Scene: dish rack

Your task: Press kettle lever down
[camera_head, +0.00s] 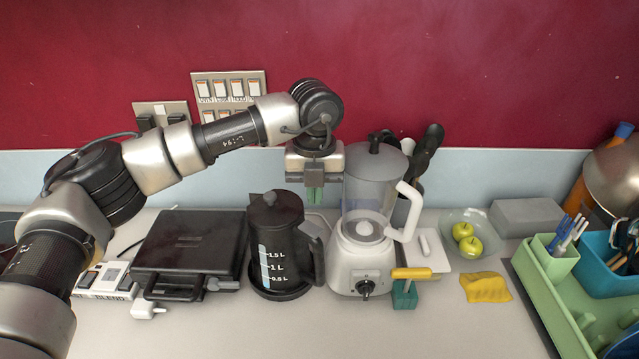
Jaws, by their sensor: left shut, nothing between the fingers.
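The kettle (283,225) is black with a pale water gauge marked up to 1.5 L. It stands upright on its base on the counter, with its handle on the right side. I cannot make out its lever clearly. My left gripper (314,194) points down, shut and empty, just right of the kettle's lid in the picture. It appears apart from the kettle, above the handle side; the exact depth gap is hard to tell. My right gripper is not in view.
A white blender (362,255) stands close to the right of the kettle. A black sandwich maker (190,245) lies to its left. Further right are a bowl of green apples (466,240), a yellow cloth (486,288) and a green dish rack (540,295). The front counter is clear.

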